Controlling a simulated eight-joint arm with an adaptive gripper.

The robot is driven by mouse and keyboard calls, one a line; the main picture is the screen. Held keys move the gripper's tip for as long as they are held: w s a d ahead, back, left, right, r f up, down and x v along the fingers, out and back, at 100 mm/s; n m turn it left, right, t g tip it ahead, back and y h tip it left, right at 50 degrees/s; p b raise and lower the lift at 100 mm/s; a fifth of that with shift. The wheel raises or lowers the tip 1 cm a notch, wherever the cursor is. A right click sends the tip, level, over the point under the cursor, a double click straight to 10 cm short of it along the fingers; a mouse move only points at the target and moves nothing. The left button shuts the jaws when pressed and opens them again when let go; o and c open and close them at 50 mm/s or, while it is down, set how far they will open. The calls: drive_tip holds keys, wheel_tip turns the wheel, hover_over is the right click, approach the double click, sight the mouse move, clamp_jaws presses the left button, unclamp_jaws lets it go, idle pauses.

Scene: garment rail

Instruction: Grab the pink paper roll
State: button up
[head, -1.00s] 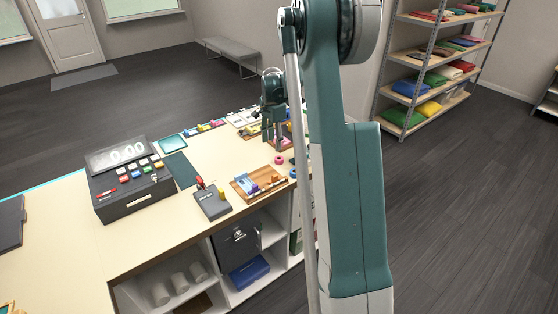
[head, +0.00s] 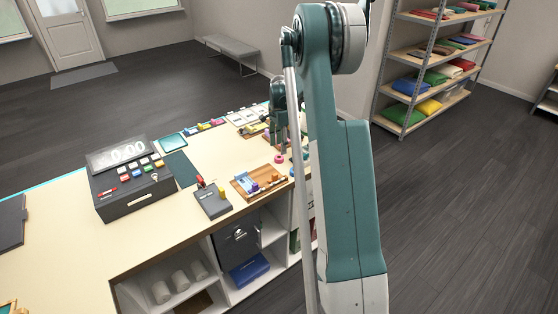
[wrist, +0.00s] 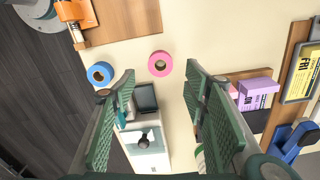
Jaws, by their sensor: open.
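The pink paper roll (wrist: 151,64) lies flat on the counter, its round hole facing up in the wrist view. It shows between and just beyond my gripper's (wrist: 159,71) two green fingertips, which are spread apart and empty. My gripper is above the counter, and the roll is not held. In the head view the roll (head: 279,159) is a small pink ring near the counter's right edge, close to my gripper (head: 279,151), which is partly covered by my arm. A blue roll (wrist: 92,72) lies to the left of the pink one in the wrist view.
A wooden tray with small items (head: 244,188) sits in front of the roll in the head view. A cash register (head: 130,190) stands further left. In the wrist view, a purple box (wrist: 256,87) is at right and an orange device (wrist: 72,10) at upper left.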

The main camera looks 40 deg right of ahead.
sight(279, 157)
drive_tip(key=shift+f, duration=0.85)
drive_tip(key=shift+f, duration=2.6)
drive_tip(key=c, duration=0.9)
